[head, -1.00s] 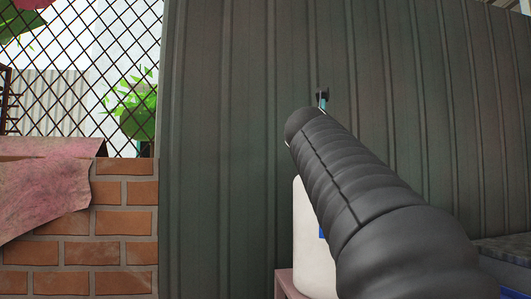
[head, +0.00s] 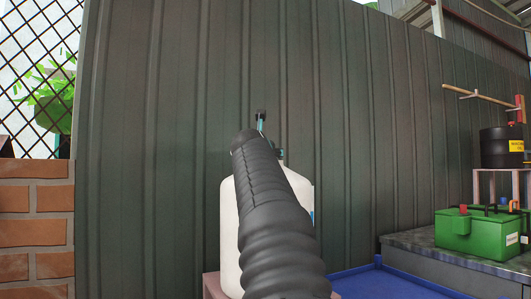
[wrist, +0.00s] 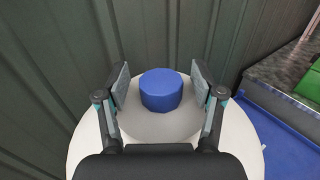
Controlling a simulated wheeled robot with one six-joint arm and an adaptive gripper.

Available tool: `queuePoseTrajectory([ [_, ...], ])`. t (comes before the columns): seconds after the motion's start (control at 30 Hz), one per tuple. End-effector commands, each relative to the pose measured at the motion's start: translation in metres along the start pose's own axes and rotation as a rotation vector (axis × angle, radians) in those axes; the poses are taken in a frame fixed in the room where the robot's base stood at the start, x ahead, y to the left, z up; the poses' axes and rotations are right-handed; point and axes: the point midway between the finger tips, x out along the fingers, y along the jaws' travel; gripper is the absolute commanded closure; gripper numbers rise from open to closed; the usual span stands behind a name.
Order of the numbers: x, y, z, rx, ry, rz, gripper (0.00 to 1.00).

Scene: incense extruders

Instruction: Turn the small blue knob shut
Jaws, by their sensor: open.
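The small blue knob (wrist: 161,90) sits on top of a white rounded container (wrist: 238,140) in the wrist view. My gripper (wrist: 160,84) is open, with one finger on each side of the knob. A gap shows between each finger and the knob. In the head view the white container (head: 227,220) stands upright, partly hidden behind my dark ribbed arm. The knob is hidden there, and only small parts of my gripper (head: 262,122) show above the arm.
The container stands on a reddish support (head: 211,283) in front of a dark corrugated wall (head: 380,130). At right are a blue tray (head: 362,284), a grey ledge (head: 430,245), a green box (head: 470,232) and a black drum (head: 497,147). A brick wall (head: 38,220) is at left.

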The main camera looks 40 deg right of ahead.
Motion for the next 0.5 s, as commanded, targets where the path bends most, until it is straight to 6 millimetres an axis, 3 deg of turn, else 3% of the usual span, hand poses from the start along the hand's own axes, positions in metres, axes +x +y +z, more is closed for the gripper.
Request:
queuePoseTrajectory([
  [0.33, 0.0035, -0.0001, -0.0004, -0.001, 0.0, 0.0, 0.32],
  [0.5, 0.0033, -0.0001, -0.0003, -0.001, 0.0, 0.0, 0.75],
])
